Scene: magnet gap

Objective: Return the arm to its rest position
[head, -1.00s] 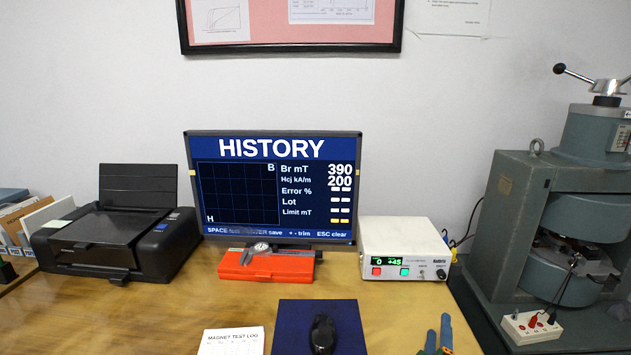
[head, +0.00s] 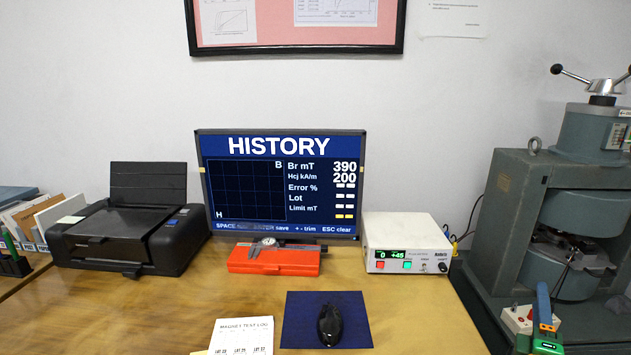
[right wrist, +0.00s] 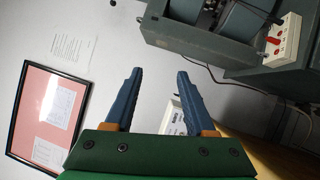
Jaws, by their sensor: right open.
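My right gripper (head: 541,308) shows at the lower right of the head view, in front of the grey-green electromagnet's base. It has blue fingers and a green body. In the right wrist view its two blue fingers (right wrist: 159,76) stand apart with nothing between them. The fingers point toward the wall there. Most of the right arm is out of the picture. My left gripper is not in view.
The large electromagnet (head: 517,187) stands at the right, with a red-and-white socket box (head: 516,315) partly behind my gripper. On the desk are a white meter (head: 405,235), monitor (head: 283,239), orange case (head: 272,262), mouse (head: 330,322) and printer (head: 130,235). The desk's front right is clear.

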